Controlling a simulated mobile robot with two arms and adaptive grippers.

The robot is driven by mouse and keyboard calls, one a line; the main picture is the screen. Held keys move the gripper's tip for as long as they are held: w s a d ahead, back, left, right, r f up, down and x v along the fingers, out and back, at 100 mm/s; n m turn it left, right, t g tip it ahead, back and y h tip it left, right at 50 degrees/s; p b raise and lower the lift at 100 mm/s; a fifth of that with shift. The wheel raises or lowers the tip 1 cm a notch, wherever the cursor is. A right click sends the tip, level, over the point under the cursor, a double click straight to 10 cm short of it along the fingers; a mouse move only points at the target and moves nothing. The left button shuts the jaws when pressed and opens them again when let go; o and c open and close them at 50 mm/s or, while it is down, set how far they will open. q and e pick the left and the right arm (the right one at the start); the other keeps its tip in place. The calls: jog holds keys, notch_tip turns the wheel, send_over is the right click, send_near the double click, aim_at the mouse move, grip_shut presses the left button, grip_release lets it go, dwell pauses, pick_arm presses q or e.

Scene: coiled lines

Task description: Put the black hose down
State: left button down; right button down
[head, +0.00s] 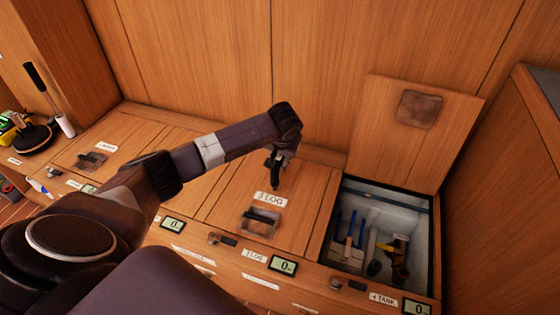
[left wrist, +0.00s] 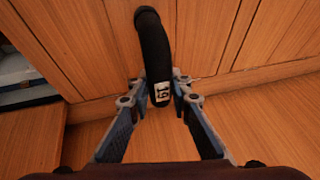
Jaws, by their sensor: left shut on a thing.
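The black hose (left wrist: 154,50) is a short, thick, slightly curved piece with a white label reading 19. In the left wrist view it stands out between the fingers of my left gripper (head: 276,164), which is shut on it. In the head view the gripper points down over the closed wooden lid marked 3 LOG (head: 300,190). The hose is hard to make out there against the dark fingers, and I cannot tell whether it touches the lid. My right gripper is not in view.
To the right, a compartment marked 4 TANK stands open, its lid (head: 405,150) raised; blue-handled and yellow items (head: 401,245) lie inside. A handle (head: 262,217) sits on the 3 LOG lid. Gear with a black-handled tool (head: 45,90) stands far left. The wooden wall (head: 200,50) rises behind.

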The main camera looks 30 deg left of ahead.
pick_arm(q)
jog(key=shift+f, duration=0.15)
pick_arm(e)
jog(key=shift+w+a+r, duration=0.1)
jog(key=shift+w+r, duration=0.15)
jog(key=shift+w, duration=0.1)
pick_arm(q)
jog(key=shift+f, duration=0.1)
jog(key=c, duration=1.8)
grip_release()
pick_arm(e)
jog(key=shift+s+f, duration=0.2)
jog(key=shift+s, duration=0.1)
pick_arm(q)
jog(key=shift+o, duration=0.2)
